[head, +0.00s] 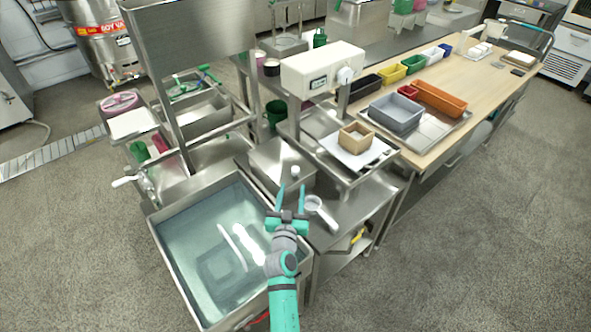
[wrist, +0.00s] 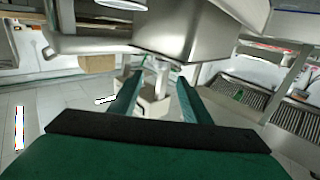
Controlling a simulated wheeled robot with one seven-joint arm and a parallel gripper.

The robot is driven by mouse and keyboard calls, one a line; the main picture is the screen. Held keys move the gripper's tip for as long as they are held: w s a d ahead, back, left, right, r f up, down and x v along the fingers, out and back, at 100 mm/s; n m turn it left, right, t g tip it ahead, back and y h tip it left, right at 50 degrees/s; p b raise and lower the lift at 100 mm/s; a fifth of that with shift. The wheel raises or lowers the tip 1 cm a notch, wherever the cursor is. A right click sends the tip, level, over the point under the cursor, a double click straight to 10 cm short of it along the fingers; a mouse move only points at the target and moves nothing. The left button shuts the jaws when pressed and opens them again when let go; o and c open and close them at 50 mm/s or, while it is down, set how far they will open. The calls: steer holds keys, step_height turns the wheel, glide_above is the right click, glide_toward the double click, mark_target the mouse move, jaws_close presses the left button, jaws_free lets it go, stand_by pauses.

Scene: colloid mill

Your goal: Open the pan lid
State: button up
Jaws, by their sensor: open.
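The steel pan with its flat lid (head: 280,160) stands on the metal bench just right of the water-filled sink in the head view. A small pale knob (head: 296,172) sits on the lid's near right part. My gripper (head: 292,187) is open, its two green fingers spread apart near that knob. Nothing is seen held between them. In the wrist view the open fingers of my gripper (wrist: 157,80) point at a grey upright piece; I cannot tell what it is. A steel box-like body shows above the fingers there.
The sink basin (head: 215,255) lies left of my arm. A white-handled ladle or strainer (head: 316,207) lies on the bench to the right. A scale (head: 322,70) and a shelf with a tan box (head: 356,138) stand behind and right. Colored bins line the wooden table.

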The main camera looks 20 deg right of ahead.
mark_target(295, 172)
steer(key=shift+x, duration=5.25)
steer(key=shift+c, duration=0.3)
jaws_close()
